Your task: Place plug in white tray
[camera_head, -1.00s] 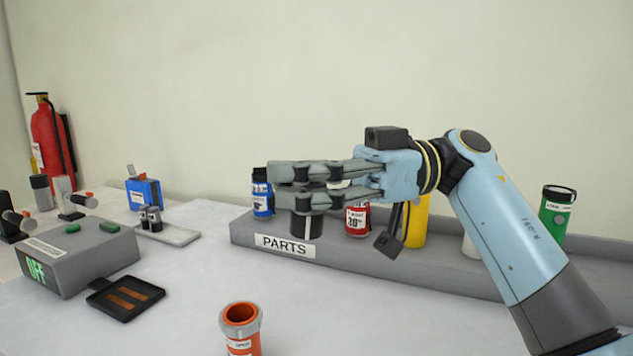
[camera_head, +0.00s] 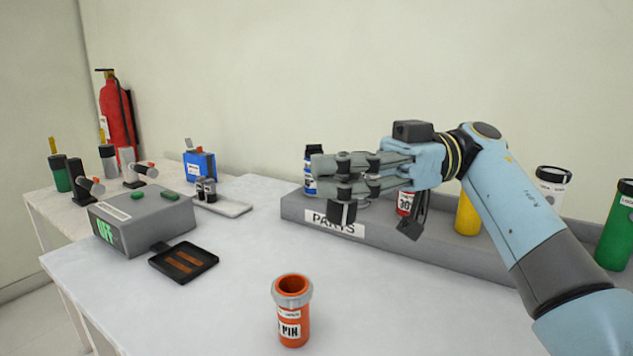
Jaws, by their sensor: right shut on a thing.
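My right gripper (camera_head: 338,178) is shut, its fingers pointing left in front of the grey parts rack. A dark, short piece (camera_head: 342,213), apparently the plug, hangs just under its fingers and overlaps the PARTS label. The fingers hide its upper part. The white tray (camera_head: 237,209) is a low, pale plate on the table, left of the gripper and apart from it. Small dark cylinders stand on its left end. My left gripper is not in view.
The grey parts rack (camera_head: 290,208) holds several bottles. An orange container (camera_head: 293,318) stands at the front. A grey OFF box (camera_head: 150,225), a dark square dish (camera_head: 183,262) and a blue box (camera_head: 199,166) are at the left. The table between dish and rack is clear.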

